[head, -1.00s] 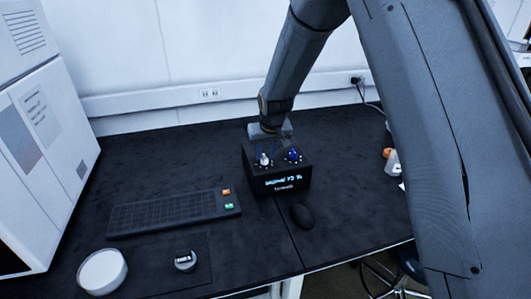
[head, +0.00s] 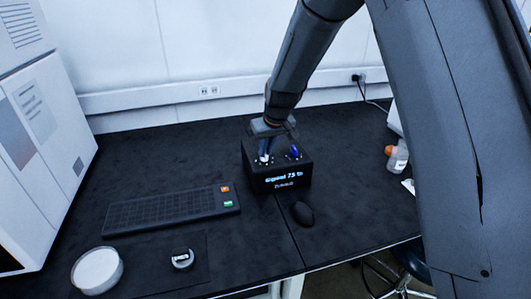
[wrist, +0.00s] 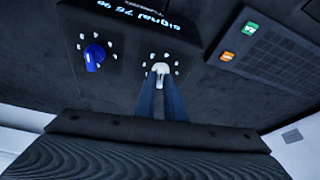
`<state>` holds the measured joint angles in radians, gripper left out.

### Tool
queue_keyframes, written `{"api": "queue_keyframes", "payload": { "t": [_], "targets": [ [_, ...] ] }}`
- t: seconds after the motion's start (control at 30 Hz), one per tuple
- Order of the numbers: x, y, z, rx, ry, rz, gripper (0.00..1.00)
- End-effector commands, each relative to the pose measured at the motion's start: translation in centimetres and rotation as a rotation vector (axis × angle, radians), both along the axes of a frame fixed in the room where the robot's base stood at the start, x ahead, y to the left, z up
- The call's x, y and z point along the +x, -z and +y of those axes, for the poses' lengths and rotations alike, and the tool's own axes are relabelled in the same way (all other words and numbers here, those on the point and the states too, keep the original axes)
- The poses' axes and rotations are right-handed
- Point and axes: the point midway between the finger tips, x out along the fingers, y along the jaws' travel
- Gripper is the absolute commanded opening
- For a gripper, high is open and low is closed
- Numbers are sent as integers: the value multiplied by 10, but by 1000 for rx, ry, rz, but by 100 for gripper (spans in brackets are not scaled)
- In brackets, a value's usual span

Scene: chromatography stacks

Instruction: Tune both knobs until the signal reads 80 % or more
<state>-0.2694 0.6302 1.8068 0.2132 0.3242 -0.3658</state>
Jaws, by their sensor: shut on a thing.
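A black box (head: 262,183) stands on the dark bench with two knobs on top and a lit display (head: 290,178) on its front. The display reads a signal in the mid-70s per cent; its last digit is hard to read. My gripper (wrist: 161,84) is shut on the white knob (wrist: 161,68), one finger on each side. In the head view my gripper (head: 265,152) comes down on the box's left knob and mostly hides it. The blue knob (head: 294,151) is free beside it; it also shows in the wrist view (wrist: 94,55). Small white dots ring both knobs.
A keyboard (head: 165,211) with orange and green keys lies left of the box. A black mouse (head: 303,213) lies in front. A white round dish (head: 97,270) and a small round item (head: 182,259) are at front left. A bottle with an orange cap (head: 397,158) stands right.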

Motion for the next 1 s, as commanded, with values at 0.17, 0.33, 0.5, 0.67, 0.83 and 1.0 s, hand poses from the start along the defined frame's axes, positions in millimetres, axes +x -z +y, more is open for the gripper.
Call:
{"api": "queue_keyframes", "payload": {
  "t": [0.17, 0.33, 0.5, 0.67, 0.83, 1.0],
  "targets": [
    [3, 5, -3, 2, -121, -1, 0],
    [4, 6, -3, 2, -249, -2, 0],
    [5, 5, -5, 1, -368, -2, 0],
    [5, 4, -5, 0, -464, -1, 0],
    [5, 2, -6, 0, -543, 0, 0],
    [6, 1, -6, 0, -594, 0, 0]
  ]
}}
